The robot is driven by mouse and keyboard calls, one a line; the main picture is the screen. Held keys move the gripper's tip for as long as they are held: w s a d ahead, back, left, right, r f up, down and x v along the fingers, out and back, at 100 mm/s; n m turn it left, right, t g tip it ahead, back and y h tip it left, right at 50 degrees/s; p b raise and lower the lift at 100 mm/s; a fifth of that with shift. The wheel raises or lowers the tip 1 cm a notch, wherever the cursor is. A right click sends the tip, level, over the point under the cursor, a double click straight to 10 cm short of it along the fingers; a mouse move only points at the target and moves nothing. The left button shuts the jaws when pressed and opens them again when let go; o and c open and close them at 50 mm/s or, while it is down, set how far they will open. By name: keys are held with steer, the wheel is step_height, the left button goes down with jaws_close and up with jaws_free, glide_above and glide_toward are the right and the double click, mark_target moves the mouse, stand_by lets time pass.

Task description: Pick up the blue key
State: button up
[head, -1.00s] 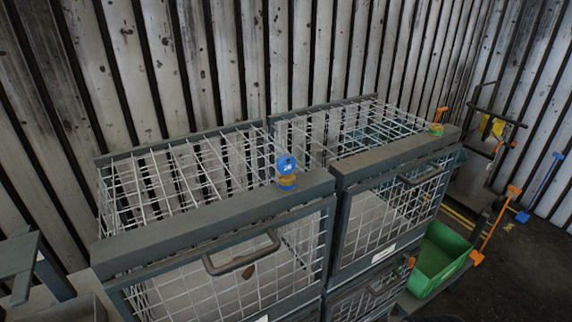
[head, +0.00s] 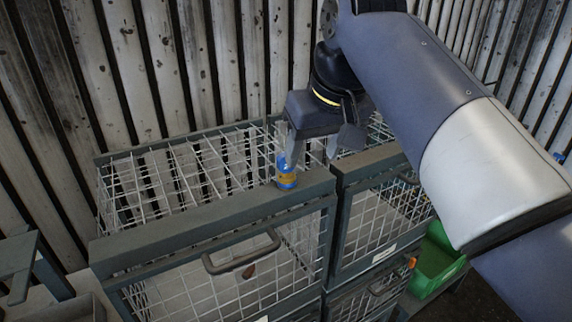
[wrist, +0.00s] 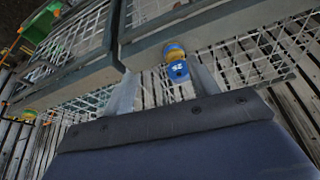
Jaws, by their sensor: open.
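The blue key (wrist: 178,71) has a round head with a white number and stands upright in a yellow-and-blue holder (wrist: 174,50) on the front rail of the left wire cage. In the head view, one finger partly covers the key (head: 281,163), and the holder (head: 286,181) shows below it. My gripper (head: 310,158) is open and empty, above the cage top beside the key. In the wrist view, the key head shows between the two fingers of my gripper (wrist: 162,72), much nearer the right finger. Whether a finger touches it is unclear.
The left cage's front rail (head: 200,226) and wire-mesh top (head: 190,168) lie beneath my gripper. A second cage (head: 375,205) adjoins on the right. A green bin (head: 432,262) sits lower right. A corrugated wall (head: 190,70) stands behind.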

step_height(320, 180, up, 4)
steer(key=a+n, duration=0.1)
steer(key=a, duration=0.2)
glide_above(286, 170)
steer(key=s+d, duration=0.1)
steer(key=s, duration=0.1)
step_height(286, 170, down, 5)
steer(key=shift+w+r+x, duration=0.1)
steer(key=shift+w+x, duration=0.1)
steer(key=shift+x, duration=0.65)
steer(key=shift+w+r+x, duration=0.1)
steer(key=shift+w+x, duration=0.1)
steer(key=shift+x, duration=0.7)
steer(key=shift+w+x, duration=0.2)
steer(key=shift+x, duration=0.65)
steer(key=shift+c, duration=0.6)
steer(key=c, duration=0.9)
steer(key=shift+r, duration=0.1)
steer(key=shift+c, duration=0.2)
